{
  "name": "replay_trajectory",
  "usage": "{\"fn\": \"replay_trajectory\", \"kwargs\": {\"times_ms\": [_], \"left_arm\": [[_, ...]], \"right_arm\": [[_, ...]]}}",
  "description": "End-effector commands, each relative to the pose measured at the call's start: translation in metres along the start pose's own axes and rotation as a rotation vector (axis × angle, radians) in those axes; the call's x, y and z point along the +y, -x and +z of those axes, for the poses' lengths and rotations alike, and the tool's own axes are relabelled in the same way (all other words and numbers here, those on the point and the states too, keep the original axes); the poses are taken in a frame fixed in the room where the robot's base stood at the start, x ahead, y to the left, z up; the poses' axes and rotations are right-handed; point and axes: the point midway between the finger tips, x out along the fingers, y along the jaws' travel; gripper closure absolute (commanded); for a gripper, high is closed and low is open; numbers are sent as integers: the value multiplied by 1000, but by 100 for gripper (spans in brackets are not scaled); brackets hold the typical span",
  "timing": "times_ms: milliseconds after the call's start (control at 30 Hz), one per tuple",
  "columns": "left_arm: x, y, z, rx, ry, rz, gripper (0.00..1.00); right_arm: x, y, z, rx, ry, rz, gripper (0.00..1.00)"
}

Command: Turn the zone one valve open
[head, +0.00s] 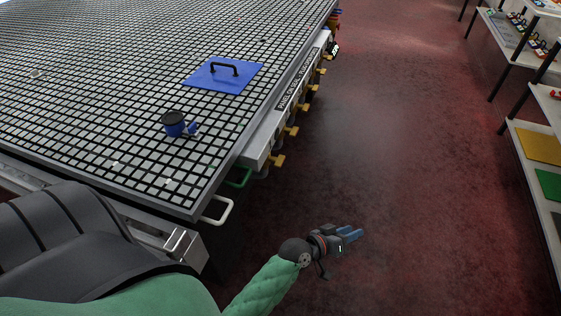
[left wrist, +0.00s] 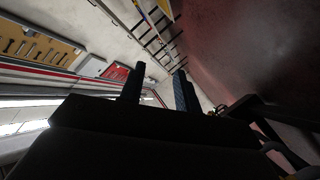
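Several yellow valve handles stick out in a row along the table's right side; the nearest yellow handle (head: 276,161) is by the front corner, with another yellow handle (head: 291,131) behind it. A green handle (head: 238,179) and a white handle (head: 217,211) sit nearer the corner. I cannot tell which is zone one; no zone label is readable. My left gripper (head: 352,235) is over the red floor, right of the handles and apart from them. In the left wrist view its two fingers (left wrist: 159,86) stand apart with nothing between them. My right gripper is out of view.
The grid table (head: 110,75) fills the left, with a blue plate (head: 205,79) and a blue-black cup-like part (head: 173,124) on it. Shelves (head: 518,140) stand at the right. The red floor (head: 400,130) between is clear.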

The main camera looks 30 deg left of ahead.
Motion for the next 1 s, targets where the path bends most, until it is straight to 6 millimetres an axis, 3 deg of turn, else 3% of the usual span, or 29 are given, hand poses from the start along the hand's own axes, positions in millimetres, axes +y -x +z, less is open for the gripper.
{"fn": "replay_trajectory", "kwargs": {"times_ms": [200, 367, 500, 633, 800, 1000], "left_arm": [[-33, -30, -72, 369, 196, 31, 67], [-74, -35, -119, 640, 353, 1, 67], [-120, -30, -149, 873, 494, -64, 67], [-167, -21, -166, 1082, 623, -158, 67], [-223, -5, -168, 1314, 768, -311, 67], [-260, 8, -159, 1470, 866, -450, 67]], "right_arm": [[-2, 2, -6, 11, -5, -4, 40], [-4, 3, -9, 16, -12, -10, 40], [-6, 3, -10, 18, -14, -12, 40], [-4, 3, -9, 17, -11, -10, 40], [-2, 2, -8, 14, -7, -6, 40], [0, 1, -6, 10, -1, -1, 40]]}}
